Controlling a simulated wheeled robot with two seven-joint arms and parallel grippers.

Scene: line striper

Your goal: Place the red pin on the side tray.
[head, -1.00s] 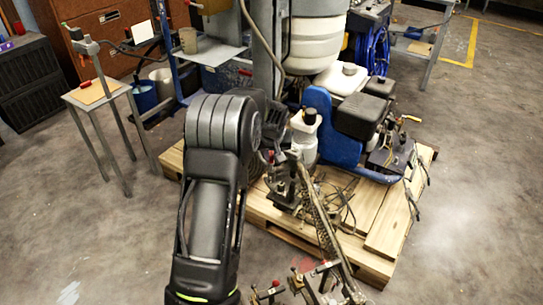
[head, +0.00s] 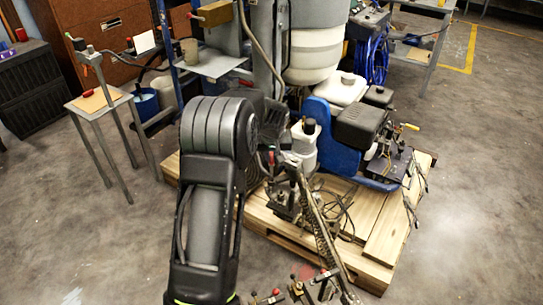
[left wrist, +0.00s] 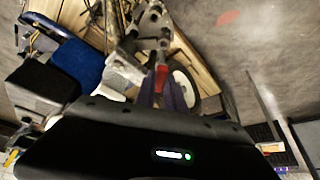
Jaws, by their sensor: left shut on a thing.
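A red piece (left wrist: 161,77), which looks like the red pin, sits between the fingers of my left gripper (left wrist: 161,88) in the left wrist view. The gripper is shut on it, close to grey metal parts of the machine. I cannot tell whether the pin is clear of them. In the head view my left arm hides most of this gripper. A grey tray (head: 222,66) juts from the left of the blue frame and bears a cup; it may be the side tray. My right gripper is not in view.
The striping machine, with its blue body (head: 336,132), stands on a wooden pallet (head: 375,238). A small stand (head: 100,101) with a tan top is at the left. A blue bucket (head: 146,102) is behind it. Levers and rods rise in the front middle.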

